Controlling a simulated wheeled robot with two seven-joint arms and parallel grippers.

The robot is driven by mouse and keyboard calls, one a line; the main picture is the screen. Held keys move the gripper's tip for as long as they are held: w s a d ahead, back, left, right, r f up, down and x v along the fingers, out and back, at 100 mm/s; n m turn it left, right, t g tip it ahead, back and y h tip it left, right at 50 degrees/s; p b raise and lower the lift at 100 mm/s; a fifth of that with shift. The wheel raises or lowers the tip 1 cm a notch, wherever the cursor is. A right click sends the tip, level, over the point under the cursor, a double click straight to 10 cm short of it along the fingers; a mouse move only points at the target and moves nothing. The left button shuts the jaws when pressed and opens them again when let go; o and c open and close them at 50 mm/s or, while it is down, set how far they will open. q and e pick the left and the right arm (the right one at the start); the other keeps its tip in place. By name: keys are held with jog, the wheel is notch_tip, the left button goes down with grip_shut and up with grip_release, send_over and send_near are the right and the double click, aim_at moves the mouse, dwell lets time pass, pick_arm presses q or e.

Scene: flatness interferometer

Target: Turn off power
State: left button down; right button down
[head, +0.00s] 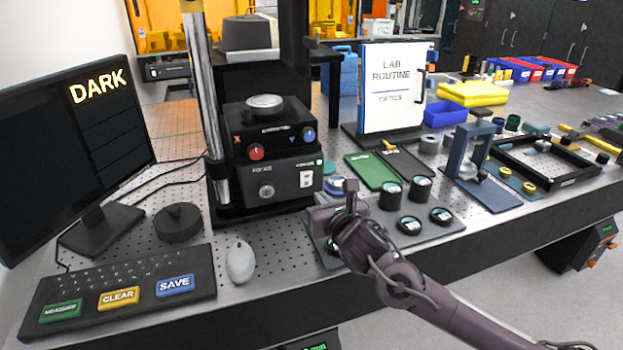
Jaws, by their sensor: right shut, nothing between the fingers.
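The interferometer (270,150) is a black box on the perforated bench, with a red knob (256,152) and a blue knob (308,134) on its upper front. A small green light (319,162) shows above the switch. My right gripper (349,190) is shut and empty, a little right of the switch and apart from it in the picture. The monitor (75,150) reads DARK. My left gripper is not in view.
A keyboard (120,285) with MEASURE, CLEAR and SAVE keys and a grey mouse (240,262) lie at the front left. Several black round parts stand on a grey tray (455,229) beside my right arm. A LAB ROUTINE board (392,90) stands behind.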

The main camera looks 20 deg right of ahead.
aim_at(307, 177)
jog(key=w+p, duration=0.1)
jog(key=w, duration=0.5)
jog(key=shift+a+f, duration=0.1)
jog(key=shift+w+p, duration=0.35)
jog(key=shift+w, duration=0.4)
jog(key=shift+w+r+p, duration=0.1)
jog(key=shift+r+p, duration=0.2)
jog(key=shift+p, duration=0.1)
jog(key=shift+w+r+g+p, duration=0.2)
jog(key=shift+r+g+p, duration=0.1)
jog(key=shift+p, duration=0.35)
jog(key=shift+a+f+b, duration=0.1)
jog(key=shift+f+b, duration=0.3)
jog(key=shift+f, duration=0.15)
jog(key=shift+s, duration=0.1)
